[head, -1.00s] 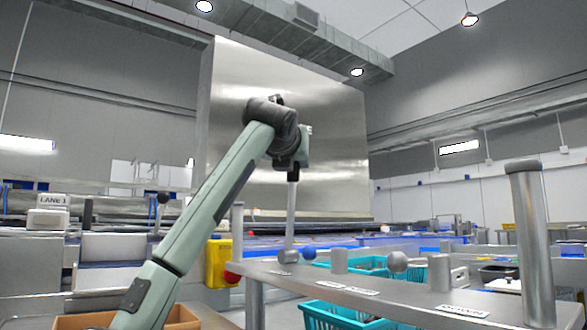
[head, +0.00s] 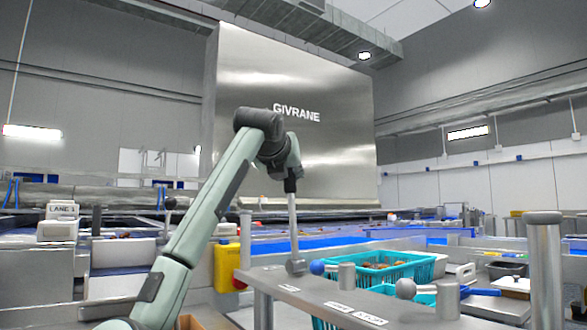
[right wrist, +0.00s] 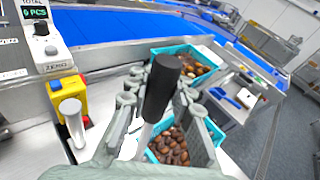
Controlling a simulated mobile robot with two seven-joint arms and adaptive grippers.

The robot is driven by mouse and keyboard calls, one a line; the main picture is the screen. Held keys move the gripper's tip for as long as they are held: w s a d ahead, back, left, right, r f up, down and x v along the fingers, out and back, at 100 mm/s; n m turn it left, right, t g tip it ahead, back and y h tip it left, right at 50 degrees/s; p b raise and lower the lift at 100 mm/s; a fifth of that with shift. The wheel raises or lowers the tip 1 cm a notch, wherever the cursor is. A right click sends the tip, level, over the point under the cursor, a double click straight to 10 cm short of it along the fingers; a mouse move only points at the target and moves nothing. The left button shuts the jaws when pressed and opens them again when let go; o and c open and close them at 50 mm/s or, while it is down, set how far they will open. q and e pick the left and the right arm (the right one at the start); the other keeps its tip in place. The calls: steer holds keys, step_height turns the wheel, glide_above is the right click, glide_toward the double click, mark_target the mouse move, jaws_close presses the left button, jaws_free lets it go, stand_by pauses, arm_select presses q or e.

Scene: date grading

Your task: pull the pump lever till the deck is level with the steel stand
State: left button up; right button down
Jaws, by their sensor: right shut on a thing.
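The pump lever (head: 293,222) is a thin pale rod rising nearly upright from a grey block on a steel panel in the head view. My right gripper (head: 290,180) is at its top. In the right wrist view, the lever's black grip (right wrist: 162,85) stands between the two fingers of my right gripper (right wrist: 160,100), which are shut on it. My left gripper is not in view. I cannot tell the deck or the steel stand apart for certain, nor their heights.
The steel panel (head: 270,279) also bears a blue ball knob (head: 317,267), a grey ball knob (head: 405,288) and short posts. A turquoise crate (head: 405,268) stands behind it. A yellow box (head: 227,266) is at its left. A thick steel post (head: 545,265) stands at the right.

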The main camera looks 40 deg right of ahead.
steer(key=shift+w+a+f+t+b, duration=0.15)
steer(key=shift+a+f+t+b, duration=0.2)
steer(key=shift+b, duration=0.2)
steer(key=s+b, duration=0.2)
steer(key=b, duration=0.1)
steer(key=s+m+t+b, duration=0.1)
steer(key=shift+s+a+r+h+b, duration=0.2)
steer(key=shift+s+r+h+b, duration=0.1)
steer(key=shift+h+b, duration=0.1)
steer(key=c, duration=1.3)
jaws_free()
steer(key=shift+a, duration=0.15)
steer(key=shift+o, duration=0.2)
steer(key=shift+s+r, duration=0.1)
steer(key=f+v, duration=0.1)
steer(key=v, duration=1)
steer(key=shift+s+a+r, duration=0.25)
steer(key=shift+a+r, duration=0.1)
steer(key=shift+r, duration=0.05)
